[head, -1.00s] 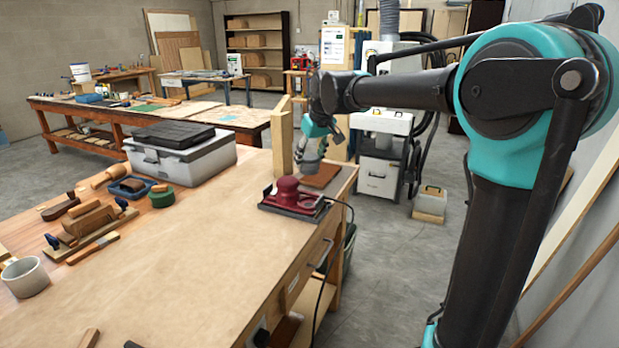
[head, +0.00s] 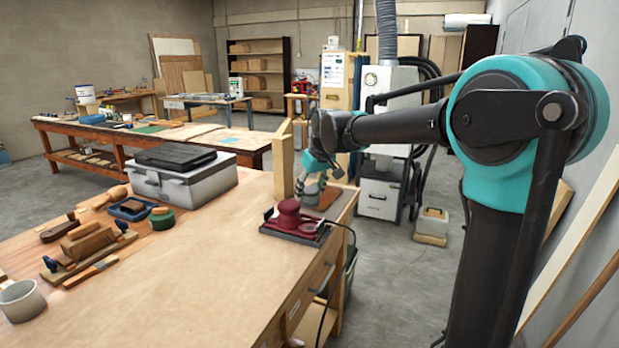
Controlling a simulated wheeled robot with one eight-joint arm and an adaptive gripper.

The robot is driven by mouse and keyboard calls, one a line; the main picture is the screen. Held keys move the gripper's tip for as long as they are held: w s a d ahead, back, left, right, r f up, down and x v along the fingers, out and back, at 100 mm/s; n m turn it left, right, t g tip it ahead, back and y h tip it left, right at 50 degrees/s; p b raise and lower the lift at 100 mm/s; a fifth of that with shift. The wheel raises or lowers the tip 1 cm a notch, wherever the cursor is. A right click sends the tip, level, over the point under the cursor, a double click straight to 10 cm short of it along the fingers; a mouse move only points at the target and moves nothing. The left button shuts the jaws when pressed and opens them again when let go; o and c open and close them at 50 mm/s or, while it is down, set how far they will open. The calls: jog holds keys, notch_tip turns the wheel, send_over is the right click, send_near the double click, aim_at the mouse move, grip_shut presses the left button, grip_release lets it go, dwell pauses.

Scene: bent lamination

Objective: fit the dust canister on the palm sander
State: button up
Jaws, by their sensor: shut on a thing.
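The palm sander (head: 288,216) is dark red with a dark base. It sits near the right edge of the workbench, at its far end, with a black cord running off the edge. My gripper (head: 312,182), teal and grey, is just behind and slightly right of the sander, pointing down. It is shut on a small grey thing, likely the dust canister (head: 309,196), which is mostly covered by the fingers. In the picture it lies close to the sander's back; I cannot tell whether they touch.
A brown board (head: 329,197) lies right of the gripper, and a wooden post (head: 284,160) stands to its left. A grey toolbox (head: 182,180), wooden tools and a grey cup (head: 22,303) stand on the left. The workbench's middle (head: 190,270) is clear.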

jog(key=shift+f, duration=4.3)
jog(key=shift+f, duration=0.25)
jog(key=o, duration=1.3)
jog(key=shift+r, duration=0.15)
jog(key=shift+r, duration=3.4)
